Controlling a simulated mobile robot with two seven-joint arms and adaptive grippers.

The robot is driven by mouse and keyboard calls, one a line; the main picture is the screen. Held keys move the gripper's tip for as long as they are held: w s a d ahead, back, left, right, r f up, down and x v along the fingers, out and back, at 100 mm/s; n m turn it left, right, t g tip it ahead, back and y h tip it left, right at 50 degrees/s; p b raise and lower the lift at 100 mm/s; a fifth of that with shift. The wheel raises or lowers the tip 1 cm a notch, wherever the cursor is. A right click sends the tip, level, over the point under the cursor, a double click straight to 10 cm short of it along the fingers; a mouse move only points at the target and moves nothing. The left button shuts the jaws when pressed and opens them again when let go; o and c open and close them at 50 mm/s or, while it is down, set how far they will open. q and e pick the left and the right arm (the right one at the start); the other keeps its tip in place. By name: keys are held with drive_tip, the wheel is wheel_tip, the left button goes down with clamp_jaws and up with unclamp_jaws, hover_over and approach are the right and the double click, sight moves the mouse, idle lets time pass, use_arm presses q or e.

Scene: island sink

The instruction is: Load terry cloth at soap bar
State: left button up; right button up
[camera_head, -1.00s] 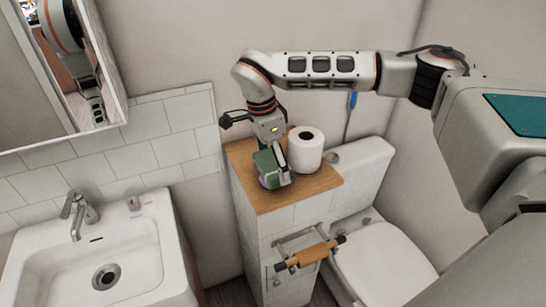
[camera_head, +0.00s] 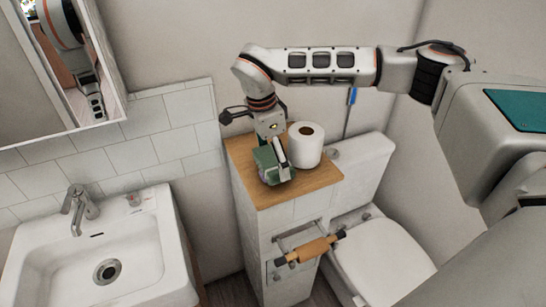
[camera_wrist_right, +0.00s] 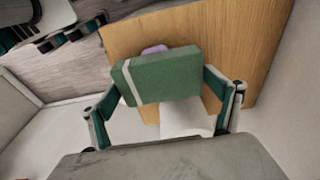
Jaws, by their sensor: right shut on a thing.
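The green terry cloth (camera_head: 266,158), a folded block with a pale stripe, is between the fingers of my right gripper (camera_head: 281,165), over the wooden top of the tiled ledge. In the right wrist view the cloth (camera_wrist_right: 160,75) spans between the two fingers of the right gripper (camera_wrist_right: 168,90), which is shut on it. A lavender thing, apparently the soap bar (camera_wrist_right: 154,49), shows just past the cloth's far edge on the wood. The cloth hides most of it, and I cannot tell whether they touch. My left gripper is not in view.
A toilet paper roll (camera_head: 305,145) stands close to the right of the gripper on the wooden top (camera_head: 300,188). A toilet (camera_head: 375,255) is to the right, a sink (camera_head: 105,255) to the left. A paper holder (camera_head: 312,249) juts from the ledge front.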

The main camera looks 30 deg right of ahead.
sight(273, 158)
drive_tip(key=shift+f, duration=0.35)
idle(0.5)
drive_tip(key=shift+f, duration=0.15)
idle(1.0)
drive_tip(key=shift+r, duration=3.6)
